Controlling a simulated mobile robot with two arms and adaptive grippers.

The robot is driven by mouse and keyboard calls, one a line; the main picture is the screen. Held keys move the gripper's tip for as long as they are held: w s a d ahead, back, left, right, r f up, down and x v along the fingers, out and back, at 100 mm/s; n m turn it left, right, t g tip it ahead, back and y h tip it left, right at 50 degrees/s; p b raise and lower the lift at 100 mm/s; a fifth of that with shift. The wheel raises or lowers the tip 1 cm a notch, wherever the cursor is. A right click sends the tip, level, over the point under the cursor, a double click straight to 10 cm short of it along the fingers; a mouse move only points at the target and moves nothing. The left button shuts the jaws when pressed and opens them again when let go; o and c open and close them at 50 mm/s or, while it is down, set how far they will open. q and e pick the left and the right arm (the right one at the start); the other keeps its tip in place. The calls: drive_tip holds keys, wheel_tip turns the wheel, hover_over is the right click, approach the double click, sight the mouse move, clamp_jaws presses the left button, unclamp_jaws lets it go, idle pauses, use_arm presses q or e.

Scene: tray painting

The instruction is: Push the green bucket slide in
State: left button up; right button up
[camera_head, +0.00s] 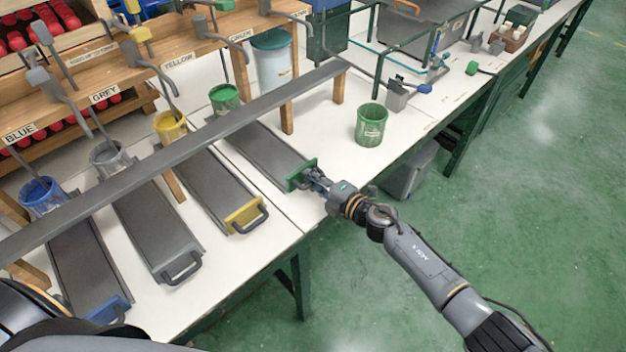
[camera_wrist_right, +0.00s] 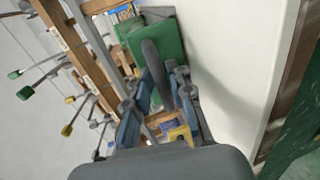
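The green slide (camera_head: 263,147) is a grey channel on the white table with a green end plate (camera_head: 300,174). It runs under the long grey beam toward the green bucket (camera_head: 224,98). My right gripper (camera_head: 317,182) is at the plate's handle. In the right wrist view, the fingers (camera_wrist_right: 162,88) lie on either side of the grey handle (camera_wrist_right: 152,60), in front of the green plate (camera_wrist_right: 168,38). I cannot tell whether they press on it. My left gripper is not in view.
Yellow (camera_head: 243,215), grey (camera_head: 177,264) and blue (camera_head: 108,311) slide ends are to the left. A loose green bucket (camera_head: 370,126) stands on the table to the right of the green slide. The grey beam (camera_head: 190,143) crosses above the slides on wooden posts.

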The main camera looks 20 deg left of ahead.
drive_tip(key=shift+s+d, duration=0.2)
drive_tip(key=shift+d, duration=0.25)
drive_tip(key=v, duration=1.1)
drive_tip(key=shift+r, duration=0.1)
drive_tip(key=d+f+m+t+h, duration=0.1)
drive_tip(key=d+f+m+h, duration=0.3)
drive_tip(key=d+f+m, duration=0.55)
drive_tip(key=d+f+m+t+h, duration=0.2)
drive_tip(key=d+f+m+h, duration=0.3)
drive_tip(key=f, duration=0.8)
drive_tip(key=s+d+f+m+g+h, duration=0.25)
drive_tip(key=s+d+f+m, duration=0.35)
drive_tip(key=s+d+f, duration=0.45)
drive_tip(key=s+d+f+m+g, duration=0.1)
drive_tip(key=s+f, duration=0.3)
drive_tip(key=s, duration=0.7)
drive_tip(key=s+d+f+m+g+h, duration=0.1)
drive_tip(key=s+d+f+m+g, duration=0.1)
drive_tip(key=s, duration=1)
drive_tip(key=s+d+f+m+g+h, duration=0.1)
drive_tip(key=s+f+m+g, duration=0.3)
drive_tip(key=s+f, duration=0.3)
drive_tip(key=s, duration=0.4)
drive_tip(key=shift+s+d+f, duration=0.3)
drive_tip(key=shift+d+f, duration=0.05)
